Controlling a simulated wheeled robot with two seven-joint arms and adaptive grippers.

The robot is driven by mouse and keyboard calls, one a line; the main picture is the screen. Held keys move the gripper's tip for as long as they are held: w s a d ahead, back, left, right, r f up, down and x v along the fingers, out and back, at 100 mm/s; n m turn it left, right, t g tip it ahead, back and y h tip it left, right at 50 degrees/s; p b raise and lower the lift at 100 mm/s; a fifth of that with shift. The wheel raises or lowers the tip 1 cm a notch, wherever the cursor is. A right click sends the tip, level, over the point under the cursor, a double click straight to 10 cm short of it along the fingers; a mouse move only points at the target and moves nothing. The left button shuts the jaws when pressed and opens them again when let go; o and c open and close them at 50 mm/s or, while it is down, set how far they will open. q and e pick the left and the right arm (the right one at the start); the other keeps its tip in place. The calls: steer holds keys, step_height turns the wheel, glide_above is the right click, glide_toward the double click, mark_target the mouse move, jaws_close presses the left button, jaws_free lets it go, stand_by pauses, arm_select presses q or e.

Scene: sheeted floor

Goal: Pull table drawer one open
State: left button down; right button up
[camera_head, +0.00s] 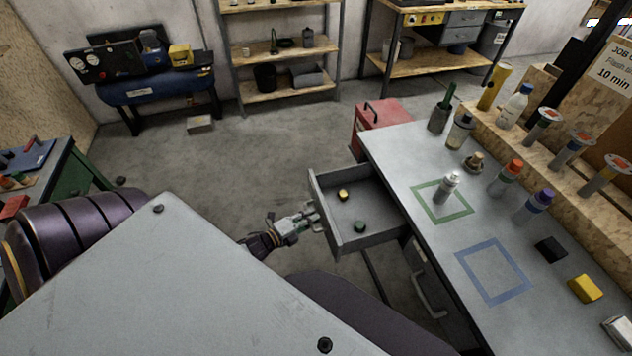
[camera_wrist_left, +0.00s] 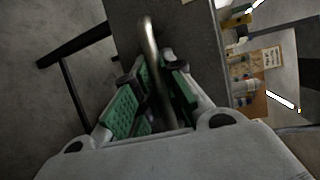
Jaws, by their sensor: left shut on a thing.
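The table drawer (camera_head: 352,241) stands out from the left side of the grey workbench (camera_head: 410,160). It is open, and a yellow item (camera_head: 343,195) and a green item (camera_head: 360,226) lie inside it. My left gripper (camera_head: 312,216) is at the drawer's front. In the left wrist view my left gripper (camera_wrist_left: 152,100) has its green-padded fingers around the metal bar handle (camera_wrist_left: 149,40) and is shut on it. The drawer front (camera_wrist_left: 190,30) shows behind the handle. My right gripper is not in view.
A second drawer handle (camera_head: 428,298) shows lower on the bench. A red toolbox (camera_head: 384,115) stands on the floor beyond the open drawer. Several bottles, a green square (camera_head: 462,212) and a blue square (camera_head: 468,262) are on the bench top. The floor left of the drawer is clear.

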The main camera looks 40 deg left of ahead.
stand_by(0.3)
arm_select(q)
steer(key=c, duration=1.5)
jaws_free()
steer(key=shift+v, duration=6.05)
